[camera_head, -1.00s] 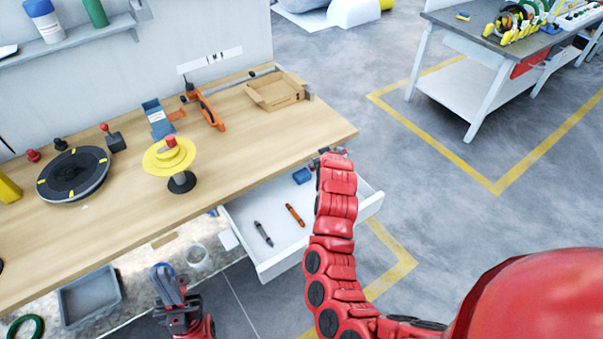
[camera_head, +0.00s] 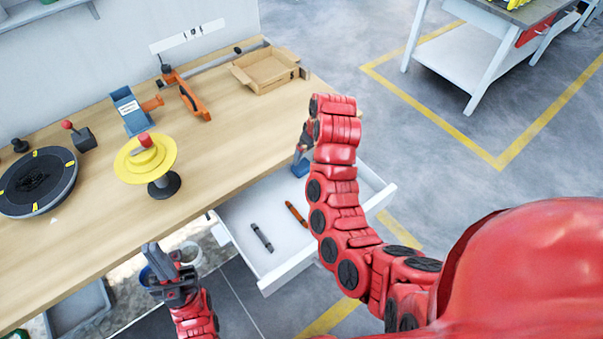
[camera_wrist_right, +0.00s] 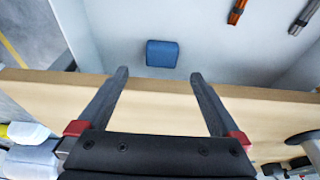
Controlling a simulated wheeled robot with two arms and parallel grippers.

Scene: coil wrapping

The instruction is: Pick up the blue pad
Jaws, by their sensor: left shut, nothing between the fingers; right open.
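The blue pad (camera_wrist_right: 162,53) lies flat on the floor of the open white drawer (camera_wrist_right: 225,60). In the head view the blue pad (camera_head: 300,168) shows only partly, beside my right arm. My right gripper (camera_wrist_right: 157,78) is open and empty. In the right wrist view the pad appears beyond its fingertips, between their lines and apart from them. In the head view my right gripper (camera_head: 301,146) is mostly hidden by its own red arm, above the drawer's back part. My left gripper (camera_head: 160,262) is shut and empty, in front of the table's edge at the lower left.
An orange marker (camera_head: 296,214) and a dark marker (camera_head: 262,237) lie in the drawer. The wooden tabletop (camera_head: 225,140) overhangs the drawer's back. On it stand a yellow spool (camera_head: 146,160), an orange tool (camera_head: 187,95) and a cardboard box (camera_head: 265,70).

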